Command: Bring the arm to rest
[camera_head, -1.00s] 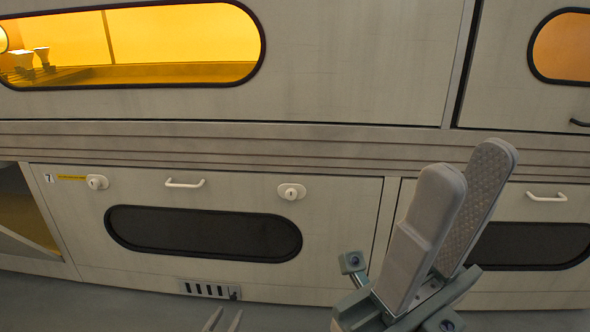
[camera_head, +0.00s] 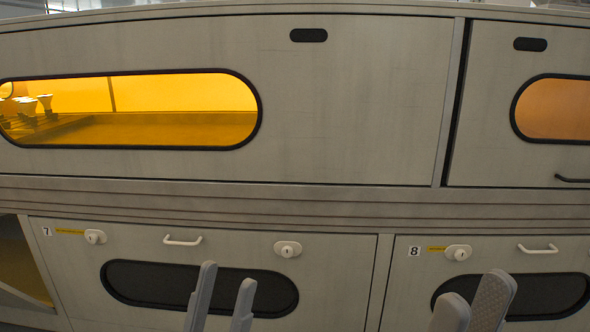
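My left gripper (camera_head: 222,284) rises from the bottom edge in front of the lower door marked 7. Its two grey fingers stand apart with nothing between them. My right gripper (camera_head: 473,284) is at the bottom right, in front of the lower door marked 8. Its two fingers are apart, one partly overlapping the other in view, and no object shows between them. The wrists and arms below both grippers are out of the picture.
A cabinet wall fills the view. An upper door has an amber window (camera_head: 130,125) with several bulbs behind it at left. Another amber window (camera_head: 565,105) is at upper right. Door 7 has a white handle (camera_head: 182,240); door 8 has another (camera_head: 538,249). An opening is at lower left.

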